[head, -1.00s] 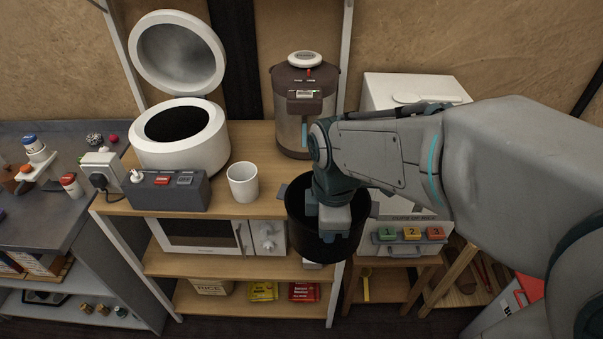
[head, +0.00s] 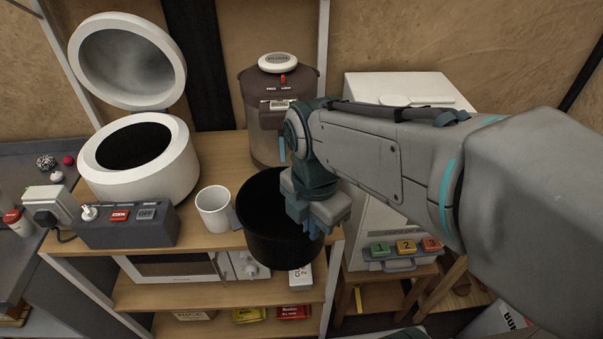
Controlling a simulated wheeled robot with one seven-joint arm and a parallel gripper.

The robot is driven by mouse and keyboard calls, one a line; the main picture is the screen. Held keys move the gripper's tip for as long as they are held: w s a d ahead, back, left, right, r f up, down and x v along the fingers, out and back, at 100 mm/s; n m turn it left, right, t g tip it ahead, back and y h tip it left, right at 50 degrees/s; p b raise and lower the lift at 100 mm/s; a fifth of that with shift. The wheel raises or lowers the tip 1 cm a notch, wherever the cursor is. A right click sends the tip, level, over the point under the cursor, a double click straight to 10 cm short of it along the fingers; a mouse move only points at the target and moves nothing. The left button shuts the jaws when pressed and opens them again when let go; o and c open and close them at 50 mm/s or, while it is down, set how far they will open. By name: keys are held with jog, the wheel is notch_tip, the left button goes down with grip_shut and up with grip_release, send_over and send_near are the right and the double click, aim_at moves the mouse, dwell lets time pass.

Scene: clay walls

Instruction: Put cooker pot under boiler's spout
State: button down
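The cooker pot (head: 262,245) is black and upright, with a grey handle showing on its left. It is in front of the boiler, overlapping the counter's front edge in the picture. My gripper (head: 322,218) is at the pot's right rim and appears shut on it; its fingertips are hard to see. The boiler (head: 258,140) is brown and silver with a white top button, standing at the back of the counter. Its spout area under the brown front is partly hidden by my arm. I cannot tell whether the pot touches the counter.
A white mug (head: 213,209) stands just left of the pot. An open white cooker (head: 150,165) and a switch box (head: 125,226) are further left on the wooden counter (head: 217,160). A white dispenser (head: 395,90) with numbered buttons stands right, behind my arm.

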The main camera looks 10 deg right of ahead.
jog(key=shift+w+d+f+p, duration=0.1)
jog(key=shift+w+f+p, duration=0.35)
jog(key=shift+w, duration=1.5)
jog(key=shift+w+d+f+p, duration=0.1)
jog(key=shift+w+f, duration=0.6)
jog(key=shift+w, duration=1.3)
jog(key=shift+w+f+p, duration=0.3)
jog(key=shift+w+f, duration=0.3)
jog(key=shift+w, duration=1.35)
jog(key=shift+f, duration=0.15)
jog(key=c, duration=2)
grip_release()
jog(key=o, duration=0.3)
